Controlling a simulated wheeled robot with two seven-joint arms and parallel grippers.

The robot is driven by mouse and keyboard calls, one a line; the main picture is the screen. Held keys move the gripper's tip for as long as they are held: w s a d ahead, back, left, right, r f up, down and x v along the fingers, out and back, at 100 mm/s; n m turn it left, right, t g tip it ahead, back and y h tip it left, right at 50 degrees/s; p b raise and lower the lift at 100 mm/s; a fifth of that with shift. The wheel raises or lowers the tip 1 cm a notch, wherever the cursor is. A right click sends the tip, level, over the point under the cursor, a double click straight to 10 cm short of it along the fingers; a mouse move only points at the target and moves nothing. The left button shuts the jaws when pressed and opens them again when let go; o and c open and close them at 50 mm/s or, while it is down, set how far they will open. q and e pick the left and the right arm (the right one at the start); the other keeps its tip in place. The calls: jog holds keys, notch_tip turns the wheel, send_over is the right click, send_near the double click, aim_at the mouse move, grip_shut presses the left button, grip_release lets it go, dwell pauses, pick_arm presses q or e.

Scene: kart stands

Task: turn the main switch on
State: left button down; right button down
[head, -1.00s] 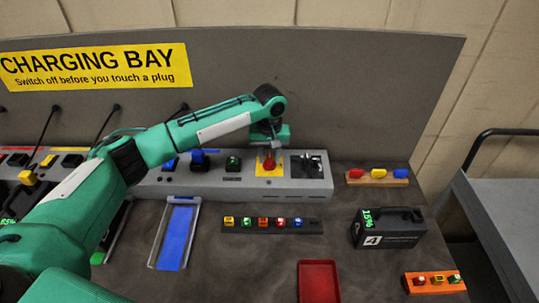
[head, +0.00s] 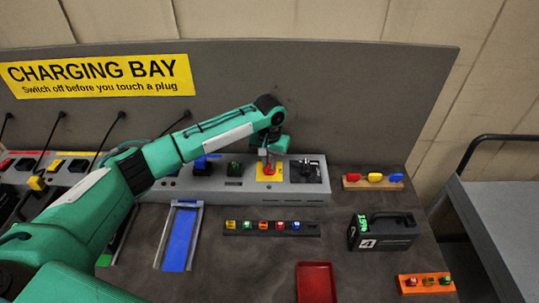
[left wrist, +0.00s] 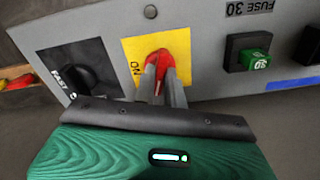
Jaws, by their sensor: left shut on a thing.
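The main switch (head: 267,168) is a red handle on a yellow plate (head: 258,177), on the sloped grey panel below the charging bay sign. In the left wrist view the red handle (left wrist: 158,58) stands on the yellow plate (left wrist: 185,46), with an "ON" mark beside it. My left gripper (head: 267,157) reaches down over the switch from above. Its two grey fingers (left wrist: 163,86) are shut on the red handle, one on each side. The fingers and wrist partly hide the handle. My right gripper is in neither view now.
A black rotary dial (left wrist: 88,75) sits beside the yellow plate, and a green-fronted block (left wrist: 254,60) on its other side. A row of small coloured blocks (head: 270,228), a red tray (head: 317,283) and a black case (head: 383,232) lie on the table. A trolley (head: 500,210) stands at right.

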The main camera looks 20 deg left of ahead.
pick_arm(q)
jog(key=m+p, duration=0.1)
jog(key=m, duration=0.1)
jog(key=m+p, duration=0.1)
jog(key=shift+r+m+p, duration=0.2)
jog(key=shift+m+p, duration=0.15)
jog(key=shift+m, duration=0.05)
jog(key=m+p, duration=0.2)
jog(key=m, duration=0.2)
jog(key=shift+m, duration=0.3)
jog(key=m+p, duration=0.1)
jog(key=m, duration=0.2)
jog(key=shift+f, duration=0.15)
jog(key=shift+m, duration=1.3)
jog(key=shift+p, duration=0.3)
jog(key=c, duration=1.5)
grip_release()
jog(key=shift+o, duration=0.2)
